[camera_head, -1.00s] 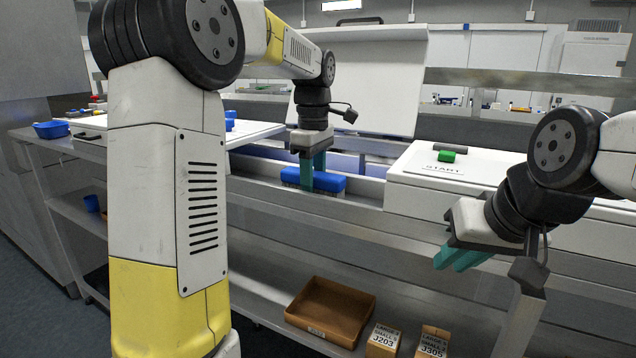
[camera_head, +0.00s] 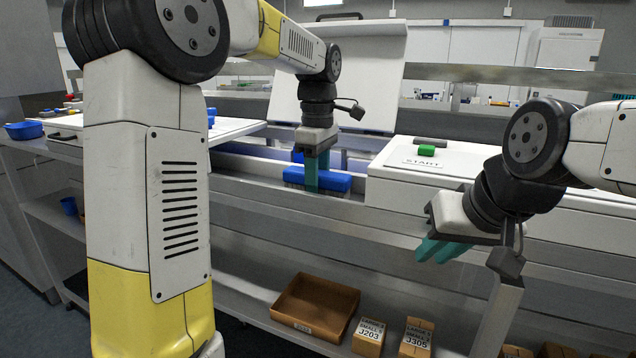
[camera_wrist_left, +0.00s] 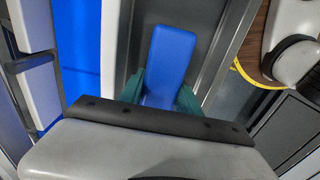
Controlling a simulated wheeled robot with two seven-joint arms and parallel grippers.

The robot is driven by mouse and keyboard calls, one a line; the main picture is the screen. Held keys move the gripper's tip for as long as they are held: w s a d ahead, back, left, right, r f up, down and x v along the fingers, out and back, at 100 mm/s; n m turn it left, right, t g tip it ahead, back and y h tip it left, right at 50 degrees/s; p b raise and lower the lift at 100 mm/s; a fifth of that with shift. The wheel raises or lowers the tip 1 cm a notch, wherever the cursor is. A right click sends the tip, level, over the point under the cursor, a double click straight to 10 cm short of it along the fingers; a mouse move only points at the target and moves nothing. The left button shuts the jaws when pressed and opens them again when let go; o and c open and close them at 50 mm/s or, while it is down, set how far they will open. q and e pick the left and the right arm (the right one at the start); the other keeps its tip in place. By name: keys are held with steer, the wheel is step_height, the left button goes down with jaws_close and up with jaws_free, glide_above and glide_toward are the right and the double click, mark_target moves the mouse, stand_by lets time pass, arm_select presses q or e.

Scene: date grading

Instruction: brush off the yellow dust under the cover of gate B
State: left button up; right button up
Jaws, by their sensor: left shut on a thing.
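A blue brush (camera_head: 330,182) with pale bristles sits low at the metal channel in the head view. My left gripper (camera_head: 311,172) points down and is shut on it. In the left wrist view the blue brush (camera_wrist_left: 172,55) lies between the teal fingers of the left gripper (camera_wrist_left: 160,98). A raised white cover panel (camera_head: 340,80) stands behind the channel; I cannot read a gate letter on it. I see no yellow dust in these views. My right gripper (camera_head: 440,250) hangs in front of the bench, clear of objects; its finger gap is unclear.
A white machine housing (camera_head: 400,185) with a green button (camera_head: 426,150) and START label is just right of the brush. A blue strip (camera_wrist_left: 80,50) runs beside the channel. A brown tray (camera_head: 315,305) and small labelled boxes (camera_head: 368,335) are on the lower shelf.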

mark_target(284, 178)
arm_select(q)
steer(key=shift+w+a+f, duration=0.1)
steer(key=shift+w+a, duration=0.4)
steer(key=shift+a, duration=0.85)
steer(key=shift+w+a+f, duration=0.1)
steer(key=shift+w+a, duration=0.35)
steer(key=shift+a, duration=0.85)
steer(key=shift+w+a, duration=0.5)
steer(key=shift+a, duration=0.85)
steer(key=shift+w+a+r, duration=0.1)
steer(key=shift+w+a, duration=0.15)
steer(key=shift+a, duration=0.4)
steer(key=shift+w+a, duration=0.2)
steer(key=shift+a, duration=0.45)
steer(key=shift+r, duration=0.1)
step_height(284, 178, up, 12)
steer(key=shift+d, duration=0.1)
